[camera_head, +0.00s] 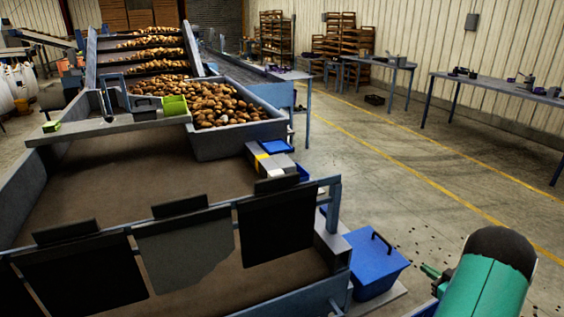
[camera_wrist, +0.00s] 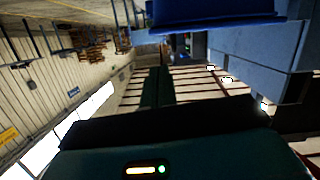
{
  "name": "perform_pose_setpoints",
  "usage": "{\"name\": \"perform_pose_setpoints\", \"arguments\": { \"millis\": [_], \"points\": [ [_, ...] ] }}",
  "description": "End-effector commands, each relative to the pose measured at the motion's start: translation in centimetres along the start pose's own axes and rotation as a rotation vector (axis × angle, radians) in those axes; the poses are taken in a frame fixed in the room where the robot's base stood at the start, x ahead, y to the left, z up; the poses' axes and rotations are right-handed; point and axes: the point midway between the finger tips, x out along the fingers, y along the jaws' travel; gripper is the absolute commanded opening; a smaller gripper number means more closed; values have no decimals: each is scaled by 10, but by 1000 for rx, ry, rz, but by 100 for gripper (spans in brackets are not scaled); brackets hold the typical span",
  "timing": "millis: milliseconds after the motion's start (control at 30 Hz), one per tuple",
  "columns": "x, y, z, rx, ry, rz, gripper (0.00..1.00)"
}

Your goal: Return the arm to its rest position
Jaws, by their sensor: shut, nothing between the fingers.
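My arm (camera_head: 485,275), green with a black rounded joint, shows at the lower right of the head view, beside the blue lidded bin. My gripper (camera_wrist: 158,70) shows in the wrist view as two dark green fingers side by side. They are shut with nothing between them. Whether the gripper itself shows in the head view I cannot tell.
The grader's conveyor (camera_head: 150,190) fills the left, with dark flaps (camera_head: 275,226) along its near edge. A blue bin (camera_head: 375,262) stands close to my arm. Potatoes (camera_head: 220,103) lie in the hopper behind. Tables (camera_head: 500,87) stand along the right wall. The floor between is open.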

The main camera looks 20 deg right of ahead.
Motion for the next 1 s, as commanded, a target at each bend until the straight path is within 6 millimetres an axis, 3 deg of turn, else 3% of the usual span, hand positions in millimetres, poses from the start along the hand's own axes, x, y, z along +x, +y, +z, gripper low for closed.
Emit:
{"name": "perform_pose_setpoints", "arguments": {
  "millis": [133, 233, 567, 767, 1000],
  "points": [
    [4, 1, -7, -10, -4, 8, 0],
    [16, 2, -28, -37, -21, 38, 0],
    [69, -14, -150, -141, -119, 226, 0],
    [83, -47, -219, -157, -176, 320, 0],
    [80, -106, -284, -130, -252, 396, 0]
  ]
}}
